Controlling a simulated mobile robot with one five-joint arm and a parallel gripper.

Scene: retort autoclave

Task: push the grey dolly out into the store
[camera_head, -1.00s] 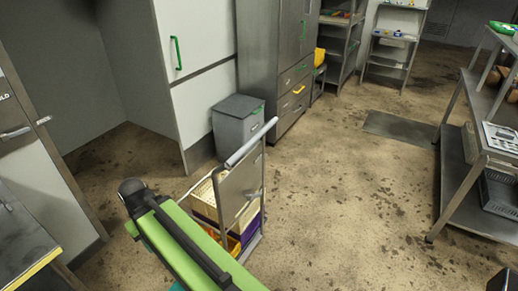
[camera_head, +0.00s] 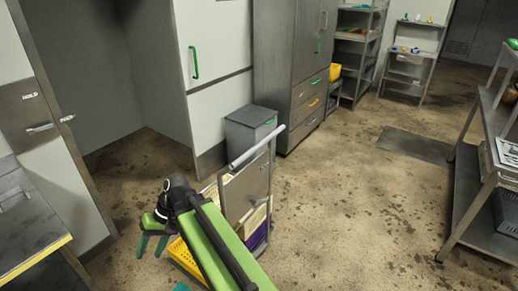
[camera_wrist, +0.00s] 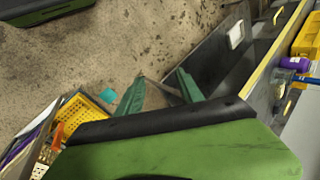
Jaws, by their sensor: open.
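The grey dolly (camera_head: 246,190) stands on the floor in the middle of the head view, with an upright panel and a pale push bar (camera_head: 257,147) on top. It carries cream, purple and yellow crates; my arm hides part of them. My gripper (camera_head: 152,243) is open and empty, pointing down to the left of the dolly and apart from it. In the wrist view the open gripper (camera_wrist: 157,90) has bare floor between its fingers, and a yellow crate (camera_wrist: 86,118) shows at lower left.
A grey bin (camera_head: 250,130) stands behind the dolly, beside white and grey cabinets (camera_head: 290,60). A bench (camera_head: 30,225) is at the near left. A metal table (camera_head: 480,185) stands at the right. The floor between dolly and table is clear.

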